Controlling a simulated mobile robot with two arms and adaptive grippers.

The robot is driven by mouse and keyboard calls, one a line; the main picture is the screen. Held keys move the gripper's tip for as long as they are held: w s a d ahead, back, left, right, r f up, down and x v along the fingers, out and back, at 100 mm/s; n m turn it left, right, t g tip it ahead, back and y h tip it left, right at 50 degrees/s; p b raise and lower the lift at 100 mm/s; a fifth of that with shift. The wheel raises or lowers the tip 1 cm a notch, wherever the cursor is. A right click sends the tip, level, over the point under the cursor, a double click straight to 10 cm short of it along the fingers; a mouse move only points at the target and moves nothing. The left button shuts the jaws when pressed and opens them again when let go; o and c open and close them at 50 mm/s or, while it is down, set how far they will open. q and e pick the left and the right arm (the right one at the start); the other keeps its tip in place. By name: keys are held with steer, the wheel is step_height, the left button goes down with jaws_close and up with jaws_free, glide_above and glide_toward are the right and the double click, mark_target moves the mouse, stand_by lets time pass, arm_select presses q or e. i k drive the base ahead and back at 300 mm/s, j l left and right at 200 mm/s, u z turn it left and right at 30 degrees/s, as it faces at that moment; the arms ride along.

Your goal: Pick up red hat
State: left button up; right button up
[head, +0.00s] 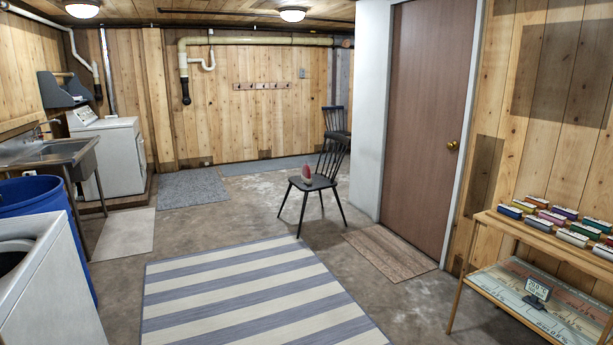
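A small reddish-pink object (307,174), likely the red hat, stands upright on the seat of a dark spindle-back chair (318,186) near the middle of the room. It is too small in the picture to make out its details. Neither of my grippers shows in the head view.
A striped rug (262,294) covers the floor before the chair. A wooden shelf (540,236) with several coloured boxes stands at right. A blue bin (32,194), a sink (48,150) and a white washer (118,150) line the left. A brown door (428,120) is shut.

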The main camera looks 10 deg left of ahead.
mark_target(305, 175)
steer(key=i+z, duration=0.1)
steer(key=i, duration=3.85)
steer(key=i+u, duration=0.1)
steer(key=i, duration=0.6)
steer(key=i+l+u, duration=0.1)
steer(key=i, duration=0.55)
steer(key=i+l+u, duration=0.1)
steer(key=i, duration=0.6)
steer(key=l, duration=0.1)
